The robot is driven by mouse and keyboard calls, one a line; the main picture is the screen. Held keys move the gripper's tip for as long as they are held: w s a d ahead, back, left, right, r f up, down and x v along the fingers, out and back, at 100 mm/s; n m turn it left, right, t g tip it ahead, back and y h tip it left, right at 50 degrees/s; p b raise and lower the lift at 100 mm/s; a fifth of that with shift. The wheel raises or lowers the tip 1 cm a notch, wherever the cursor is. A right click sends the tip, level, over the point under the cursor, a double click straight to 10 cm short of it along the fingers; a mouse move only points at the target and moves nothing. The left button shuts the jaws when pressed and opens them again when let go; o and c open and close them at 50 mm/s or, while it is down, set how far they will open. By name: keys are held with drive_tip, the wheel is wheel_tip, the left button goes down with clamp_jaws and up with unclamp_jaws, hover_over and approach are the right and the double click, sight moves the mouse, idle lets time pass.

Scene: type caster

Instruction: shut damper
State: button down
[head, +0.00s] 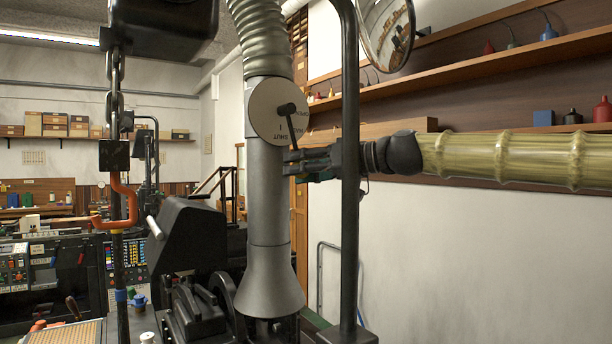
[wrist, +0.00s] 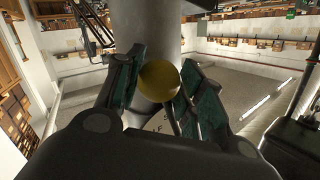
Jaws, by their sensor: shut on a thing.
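The damper is a round pale dial plate (head: 265,112) on a grey vertical duct (head: 268,205), with words around its rim, including SHUT at the lower edge. Its dark lever (head: 291,128) runs from the hub downward and slightly right, past the rim near the SHUT and HALF marks. My gripper (head: 290,164) comes in from the right, just below the plate, and is shut on the lever's lower end. In the wrist view a round brass-coloured knob (wrist: 158,80) sits between the two fingers, in front of the duct (wrist: 147,30). The exact finger contact is partly hidden.
A black upright post (head: 350,180) stands just right of the duct, crossing in front of my wrist. A chain with an orange hook (head: 128,205) hangs at the left. Black machinery (head: 188,235) stands below left. Wall shelves (head: 470,65) carry bottles and cans.

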drive_tip(key=shift+r, duration=0.2)
idle(0.3)
drive_tip(key=c, duration=1.1)
unclamp_jaws()
drive_tip(key=shift+o, duration=0.8)
drive_tip(key=shift+f, duration=0.15)
drive_tip(key=v, duration=1.2)
drive_tip(key=shift+f, duration=0.1)
